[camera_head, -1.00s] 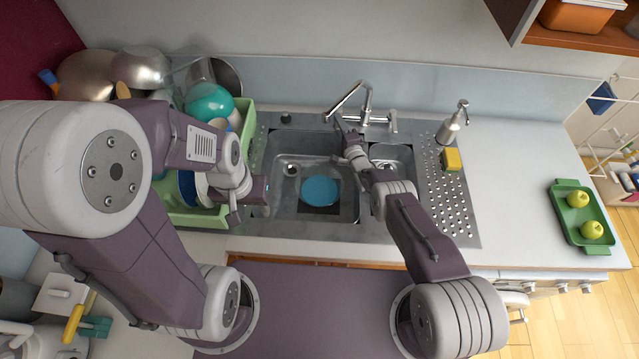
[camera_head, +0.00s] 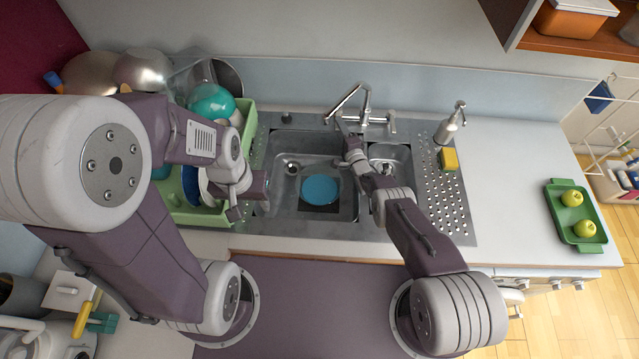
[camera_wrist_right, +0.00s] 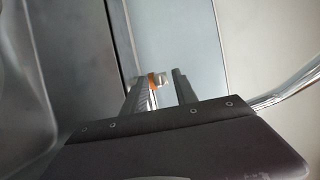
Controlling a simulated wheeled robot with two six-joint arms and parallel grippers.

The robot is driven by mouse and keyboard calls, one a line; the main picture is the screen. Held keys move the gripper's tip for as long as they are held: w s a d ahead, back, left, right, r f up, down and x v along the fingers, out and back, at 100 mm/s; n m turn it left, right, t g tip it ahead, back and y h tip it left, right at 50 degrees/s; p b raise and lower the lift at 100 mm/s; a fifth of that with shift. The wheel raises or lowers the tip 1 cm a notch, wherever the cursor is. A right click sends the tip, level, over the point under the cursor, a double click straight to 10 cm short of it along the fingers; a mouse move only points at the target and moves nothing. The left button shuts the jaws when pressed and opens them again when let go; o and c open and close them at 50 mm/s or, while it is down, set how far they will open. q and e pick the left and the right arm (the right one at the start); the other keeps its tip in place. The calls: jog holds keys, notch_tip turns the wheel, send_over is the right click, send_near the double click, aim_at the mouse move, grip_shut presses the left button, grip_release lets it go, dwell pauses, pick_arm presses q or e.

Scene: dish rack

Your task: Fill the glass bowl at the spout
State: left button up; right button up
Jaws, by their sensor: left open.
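A clear, glass-like piece (camera_head: 186,74) shows among the dishes at the back of the rack; I cannot tell for sure that it is the glass bowl. The chrome spout (camera_head: 345,103) arches over the back of the sink. My right gripper (camera_head: 342,126) is just below the spout. In the right wrist view its two fingers (camera_wrist_right: 160,92) stand apart, with a small orange and silver thing beyond them and a chrome pipe (camera_wrist_right: 290,94) at the right. My left gripper (camera_head: 240,212) is open and empty at the front right of the rack.
A blue round dish (camera_head: 319,190) lies in the large sink basin (camera_head: 285,205). The green rack (camera_head: 248,118) holds pans and a teal bowl (camera_head: 211,102). A soap dispenser (camera_head: 452,124), a yellow sponge (camera_head: 449,159) and a green tray (camera_head: 557,207) with apples stand right.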

jog(key=p+v, duration=0.6)
dwell(0.3)
dwell(0.4)
